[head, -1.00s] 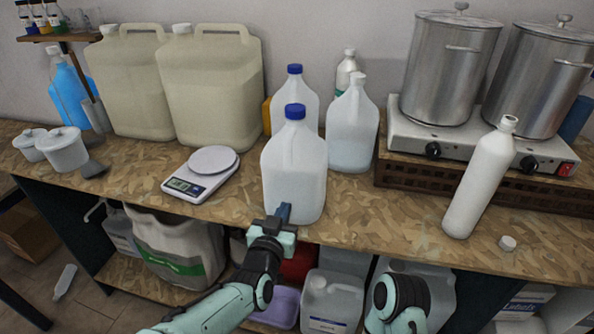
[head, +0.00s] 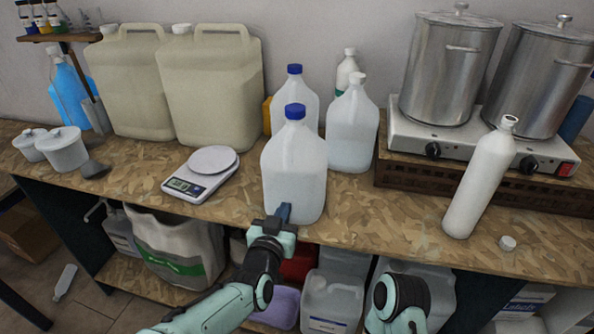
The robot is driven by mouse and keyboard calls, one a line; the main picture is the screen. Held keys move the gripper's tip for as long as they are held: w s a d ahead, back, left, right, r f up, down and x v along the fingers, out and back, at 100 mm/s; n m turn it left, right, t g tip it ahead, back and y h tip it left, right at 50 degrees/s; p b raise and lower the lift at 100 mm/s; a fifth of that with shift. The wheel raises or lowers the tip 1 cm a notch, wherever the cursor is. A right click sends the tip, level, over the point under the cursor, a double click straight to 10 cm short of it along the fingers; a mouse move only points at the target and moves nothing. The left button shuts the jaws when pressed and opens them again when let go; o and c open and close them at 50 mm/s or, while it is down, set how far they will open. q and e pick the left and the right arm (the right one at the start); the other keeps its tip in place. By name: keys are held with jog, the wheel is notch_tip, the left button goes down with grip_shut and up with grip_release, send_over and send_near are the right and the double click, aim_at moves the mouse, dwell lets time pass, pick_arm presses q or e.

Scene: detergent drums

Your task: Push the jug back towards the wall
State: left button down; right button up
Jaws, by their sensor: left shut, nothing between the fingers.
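A translucent white jug with a blue cap (head: 294,170) stands upright near the front edge of the wooden worktop (head: 375,215). A second blue-capped jug (head: 293,90) stands close behind it, and a white-capped jug (head: 352,130) stands behind to the right. My left gripper (head: 284,213) is shut and empty, its tips at the lower front of the front jug; I cannot tell whether they touch it. Part of my right arm shows at the bottom, but its gripper is out of view. The grey wall (head: 310,25) is at the back.
A digital scale (head: 200,172) lies left of the front jug, with two large beige canisters (head: 212,90) behind. A white bottle (head: 480,185) leans at the right, before a hot plate (head: 485,140) with two steel pots (head: 447,70). Worktop between jug and bottle is clear.

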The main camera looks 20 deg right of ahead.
aim_at(290, 197)
pick_arm(q)
jog(key=shift+w, duration=0.1)
jog(key=shift+x, duration=1.3)
jog(key=shift+r+p+x, duration=0.15)
jog(key=shift+p+x, duration=0.2)
jog(key=shift+x, duration=0.3)
jog(key=shift+r+p+x, duration=0.15)
jog(key=shift+p+x, duration=0.15)
jog(key=shift+x, duration=0.35)
jog(key=shift+p+x, duration=0.65)
jog(key=shift+x, duration=0.9)
jog(key=shift+w+d+r+p, duration=0.15)
jog(key=shift+w+d+p, duration=0.35)
jog(key=shift+w, duration=0.05)
jog(key=shift+s+a+b, duration=0.35)
jog(key=shift+s+b, duration=0.1)
jog(key=shift+b, duration=0.3)
jog(key=shift+b+v, duration=0.75)
jog(key=shift+v, duration=0.25)
